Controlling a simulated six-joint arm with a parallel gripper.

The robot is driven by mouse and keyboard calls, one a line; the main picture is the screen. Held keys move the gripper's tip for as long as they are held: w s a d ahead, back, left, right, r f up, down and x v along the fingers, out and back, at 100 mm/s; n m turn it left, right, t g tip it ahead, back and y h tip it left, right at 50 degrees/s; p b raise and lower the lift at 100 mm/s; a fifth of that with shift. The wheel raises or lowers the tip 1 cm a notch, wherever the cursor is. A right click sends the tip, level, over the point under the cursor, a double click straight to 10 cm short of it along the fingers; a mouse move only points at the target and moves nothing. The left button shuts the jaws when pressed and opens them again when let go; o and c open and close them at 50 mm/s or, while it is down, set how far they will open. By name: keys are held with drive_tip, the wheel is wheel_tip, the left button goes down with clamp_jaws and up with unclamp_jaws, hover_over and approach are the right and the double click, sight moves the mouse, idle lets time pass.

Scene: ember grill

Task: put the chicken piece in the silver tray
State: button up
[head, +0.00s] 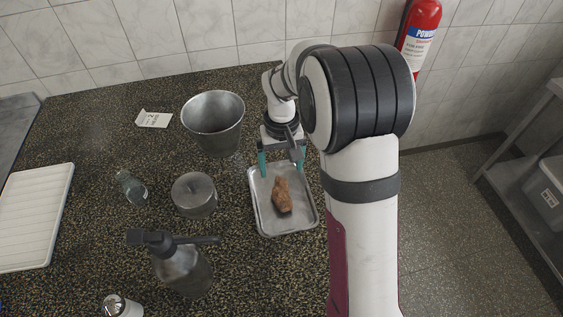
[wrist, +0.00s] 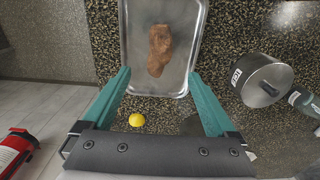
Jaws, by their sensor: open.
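The brown chicken piece (head: 282,196) lies in the silver tray (head: 262,226), near its middle. In the wrist view the chicken piece (wrist: 159,50) lies inside the tray (wrist: 133,40), clear of its rim. My gripper (head: 282,169) is at the far edge of the tray, with its green fingers apart. In the wrist view my gripper (wrist: 158,76) is open and empty, with its fingertips near the tray's edge and the chicken piece beyond them. I cannot tell how high the fingertips are above the tray.
A lidded pot (head: 194,195), a metal bucket (head: 213,122), a glass bottle (head: 132,188) and a dark spray bottle (head: 182,268) stand left of the tray. A white board (head: 34,215) lies at far left. A yellow object (wrist: 137,120) shows in the wrist view.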

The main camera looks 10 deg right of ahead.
drive_tip(key=s+r+m, duration=0.2)
drive_tip(key=s+r, duration=0.5)
drive_tip(key=s+a+r+m+y, duration=0.1)
drive_tip(key=s, duration=0.9)
drive_tip(key=s+a+r+m, duration=0.1)
drive_tip(key=s+a+m, duration=0.1)
drive_tip(key=s, duration=0.9)
drive_tip(key=shift+a+r+m+y, duration=0.25)
drive_tip(key=shift+r+m+y, duration=0.05)
drive_tip(key=shift+y, duration=0.1)
